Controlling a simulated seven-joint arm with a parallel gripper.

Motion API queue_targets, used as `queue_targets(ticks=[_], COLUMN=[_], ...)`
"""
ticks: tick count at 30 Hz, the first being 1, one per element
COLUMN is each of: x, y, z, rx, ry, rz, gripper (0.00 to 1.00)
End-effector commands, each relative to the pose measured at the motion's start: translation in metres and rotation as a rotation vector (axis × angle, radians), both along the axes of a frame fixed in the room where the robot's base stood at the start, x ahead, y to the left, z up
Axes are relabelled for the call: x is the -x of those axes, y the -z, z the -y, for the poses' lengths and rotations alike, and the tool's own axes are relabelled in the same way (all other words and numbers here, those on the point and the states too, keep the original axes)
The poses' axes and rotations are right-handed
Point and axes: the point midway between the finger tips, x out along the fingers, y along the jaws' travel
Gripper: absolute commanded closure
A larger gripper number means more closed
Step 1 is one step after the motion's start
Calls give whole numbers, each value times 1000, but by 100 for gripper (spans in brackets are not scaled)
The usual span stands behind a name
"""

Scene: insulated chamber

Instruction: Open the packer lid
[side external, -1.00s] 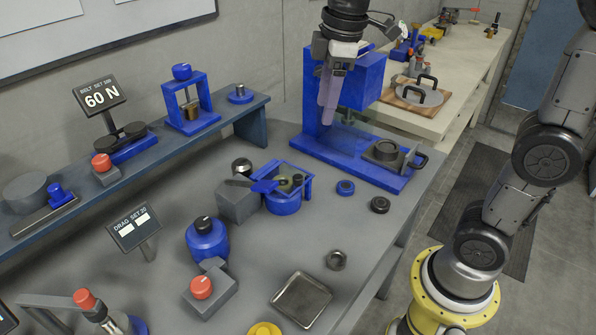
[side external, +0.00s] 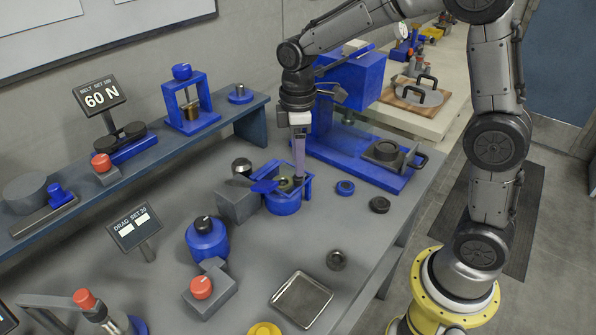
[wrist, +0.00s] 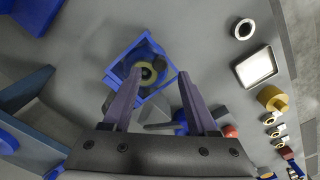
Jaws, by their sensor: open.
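In the wrist view the blue frame (wrist: 122,60) lies just beyond my fingertips. My gripper (side external: 299,180) points down over the right side of the packer, open and empty. Its two fingers (wrist: 160,76) are spread, with the ring showing between them near the left tip. Whether a finger touches the frame is unclear.
A grey block (side external: 237,203) stands left of the packer. A blue press stand (side external: 370,172) is behind and right. A metal tray (side external: 301,299) is in front.

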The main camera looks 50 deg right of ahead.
Motion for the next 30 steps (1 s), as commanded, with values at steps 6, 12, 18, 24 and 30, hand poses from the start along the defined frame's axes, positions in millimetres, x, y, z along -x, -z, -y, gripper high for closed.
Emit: queue_targets(ticks=[6,12,18,24,30], x=[1,0,0,0,0], y=[33,45,46,45,45], z=[0,0,0,0,0], rx=[0,0,0,0,-1], ry=[0,0,0,0,0], rz=[-3,0,0,0,1], gripper=[42,42,42,63,99])
